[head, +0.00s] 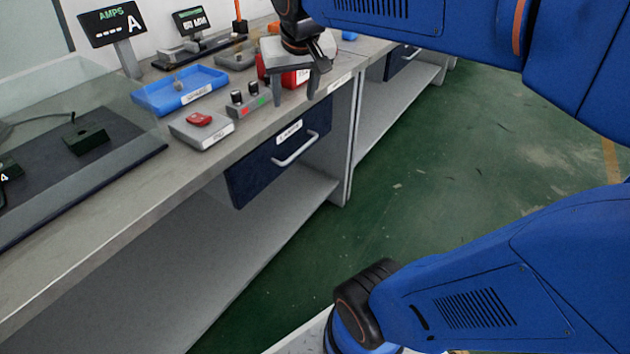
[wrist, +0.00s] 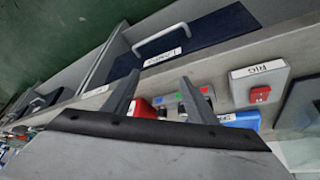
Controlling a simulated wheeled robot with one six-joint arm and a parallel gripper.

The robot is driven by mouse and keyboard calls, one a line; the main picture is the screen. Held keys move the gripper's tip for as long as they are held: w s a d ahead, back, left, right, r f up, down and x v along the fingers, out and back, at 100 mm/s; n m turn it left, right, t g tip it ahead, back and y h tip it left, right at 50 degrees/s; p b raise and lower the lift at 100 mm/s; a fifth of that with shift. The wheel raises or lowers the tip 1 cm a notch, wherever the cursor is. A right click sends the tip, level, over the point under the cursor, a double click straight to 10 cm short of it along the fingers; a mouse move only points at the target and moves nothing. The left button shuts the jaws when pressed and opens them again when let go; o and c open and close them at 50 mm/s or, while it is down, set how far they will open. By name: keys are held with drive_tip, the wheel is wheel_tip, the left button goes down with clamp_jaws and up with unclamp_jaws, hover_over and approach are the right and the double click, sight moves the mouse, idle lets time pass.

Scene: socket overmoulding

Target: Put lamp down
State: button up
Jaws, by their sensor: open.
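My gripper (head: 297,90) is open over the front edge of the bench, with its two grey fingers pointing down and apart. It also shows in the wrist view (wrist: 158,90), with nothing seen held between the fingers. A red object (head: 295,78) stands on the bench just behind the fingers, partly hidden by them. In the wrist view the red object (wrist: 142,107) shows beside the left finger. I cannot make out a lamp for certain in either view.
A control box (head: 246,103) with two black knobs and a grey box (head: 203,130) with a red switch sit left of my gripper. A blue tray (head: 180,92) lies behind them. A blue drawer (head: 275,160) with a handle is below the bench edge. Green floor is clear at right.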

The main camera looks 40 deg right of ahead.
drive_tip(key=s+a+f+n+y, duration=0.1)
drive_tip(key=s+a+f, duration=0.1)
drive_tip(key=s+f, duration=0.4)
drive_tip(key=s+a+f+n, duration=0.2)
drive_tip(key=s+f, duration=0.4)
drive_tip(key=s, duration=0.3)
drive_tip(key=shift+s+a+f+y, duration=0.3)
drive_tip(key=shift+s+a+y, duration=0.1)
drive_tip(key=shift+a, duration=0.35)
